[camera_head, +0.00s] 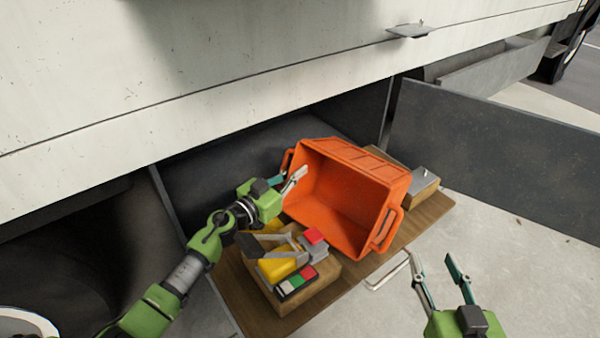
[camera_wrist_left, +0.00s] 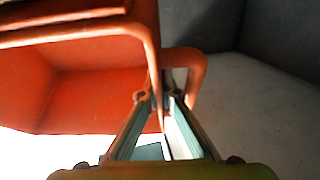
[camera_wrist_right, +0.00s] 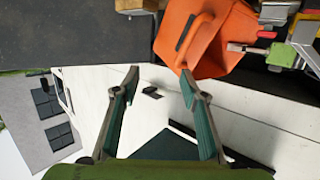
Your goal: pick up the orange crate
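The orange crate (camera_head: 345,225) is tilted on its side on a wooden board, with its open top facing me. It has a handle on its left end and one on its right end (camera_head: 387,229). My left gripper (camera_head: 293,178) is at the crate's left end. My right gripper (camera_head: 433,260) is open and empty, apart from the crate, to the lower right. The right wrist view shows its spread fingers (camera_wrist_right: 160,82) with the crate (camera_wrist_right: 220,45) beyond them.
A wooden box (camera_head: 318,285) with yellow, red and grey tools stands in front of the crate. Another wooden box (camera_head: 424,190) with a grey metal piece is behind its right side. The wooden board (camera_head: 430,212) sits at the truck's open compartment, beside a dark side panel (camera_head: 490,150).

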